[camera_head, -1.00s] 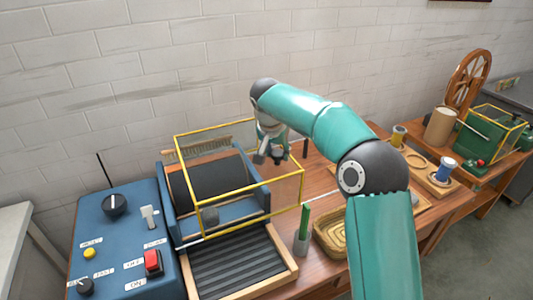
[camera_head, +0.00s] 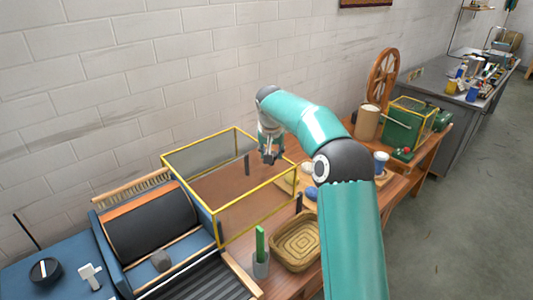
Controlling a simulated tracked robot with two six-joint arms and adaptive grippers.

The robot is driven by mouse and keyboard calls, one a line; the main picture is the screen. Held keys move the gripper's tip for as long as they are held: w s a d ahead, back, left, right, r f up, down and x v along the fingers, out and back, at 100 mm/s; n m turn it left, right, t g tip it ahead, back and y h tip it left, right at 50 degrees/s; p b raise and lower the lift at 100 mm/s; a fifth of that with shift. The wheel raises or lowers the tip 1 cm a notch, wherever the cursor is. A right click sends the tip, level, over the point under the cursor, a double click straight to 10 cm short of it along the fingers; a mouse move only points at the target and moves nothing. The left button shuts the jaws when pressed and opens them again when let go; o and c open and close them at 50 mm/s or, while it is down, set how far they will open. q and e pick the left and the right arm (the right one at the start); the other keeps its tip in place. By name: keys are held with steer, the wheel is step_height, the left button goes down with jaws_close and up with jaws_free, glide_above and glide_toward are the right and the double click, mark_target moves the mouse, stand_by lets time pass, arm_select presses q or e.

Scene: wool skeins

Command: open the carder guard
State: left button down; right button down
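The carder guard (camera_head: 258,198), a yellow-edged clear box frame, stands to the right of the carder, over the table. The carder's black drum (camera_head: 150,230) is uncovered in its blue body. My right arm comes in from the bottom right. Its gripper (camera_head: 270,158) hangs at the guard's far right side, close to the frame. Whether it touches or grips the frame cannot be told, and its fingers are too small to read. My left gripper is out of view.
A cup with a green stick (camera_head: 261,265) and a woven basket (camera_head: 297,246) stand in front of the guard. Farther right are a tan cylinder (camera_head: 367,122), a spinning wheel (camera_head: 382,76) and a green machine (camera_head: 402,128).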

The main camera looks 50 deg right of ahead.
steer(key=shift+w, duration=0.1)
steer(key=c, duration=0.7)
jaws_free()
steer(key=v, duration=1.2)
steer(key=shift+f, duration=0.1)
